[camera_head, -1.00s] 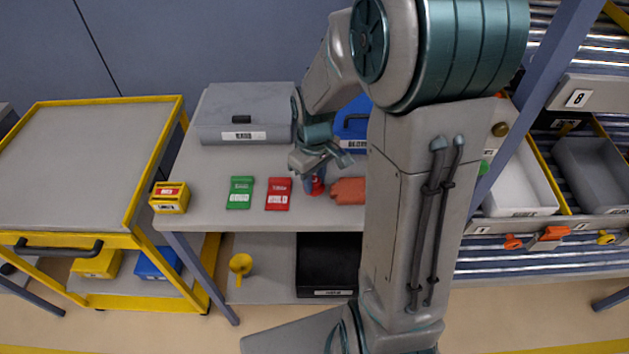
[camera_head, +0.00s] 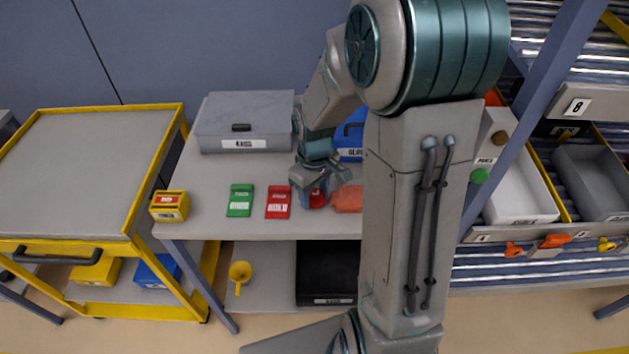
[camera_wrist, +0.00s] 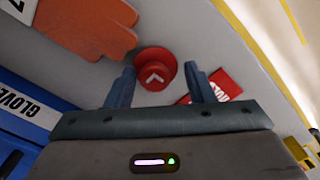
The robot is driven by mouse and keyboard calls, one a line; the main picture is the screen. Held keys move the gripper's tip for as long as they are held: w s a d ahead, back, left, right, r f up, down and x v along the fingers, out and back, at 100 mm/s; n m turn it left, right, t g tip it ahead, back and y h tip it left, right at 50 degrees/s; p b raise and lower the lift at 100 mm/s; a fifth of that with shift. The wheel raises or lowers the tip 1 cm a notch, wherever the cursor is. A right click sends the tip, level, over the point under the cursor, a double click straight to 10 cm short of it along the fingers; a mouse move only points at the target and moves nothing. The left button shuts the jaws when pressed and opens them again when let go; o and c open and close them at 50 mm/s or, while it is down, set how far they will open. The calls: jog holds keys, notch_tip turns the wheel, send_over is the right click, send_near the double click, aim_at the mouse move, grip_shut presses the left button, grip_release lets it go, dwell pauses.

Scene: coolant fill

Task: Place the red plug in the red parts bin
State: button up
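The red plug (camera_head: 317,201) stands on the grey workbench (camera_head: 215,222), partly hidden by my gripper in the head view. In the wrist view the plug (camera_wrist: 155,68) is a round red cap with a pale mark, in the gap just ahead of the fingertips. My gripper (camera_wrist: 160,76) is open, with one finger on each side of the plug's near edge. In the head view my gripper (camera_head: 320,188) is low over the bench at the plug. I cannot make out a red parts bin for sure in either view.
A red card (camera_head: 278,202) and a green card (camera_head: 240,201) lie left of the plug. An orange glove (camera_head: 348,199) lies close on its right. A grey case (camera_head: 243,122) and a blue box (camera_head: 350,137) stand behind. A white bin (camera_head: 517,197) is on the right rack.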

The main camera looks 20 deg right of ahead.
aim_at(314, 194)
notch_tip(314, 194, up, 12)
jog(key=s+a+r+m+t, duration=0.1)
jog(key=s+m, duration=0.4)
jog(key=s, duration=0.8)
jog(key=shift+s+a+r+t, duration=0.4)
jog(key=shift+r+t, duration=0.35)
jog(key=shift+t, duration=0.25)
jog(key=shift+s, duration=0.1)
jog(key=shift+c, duration=1.4)
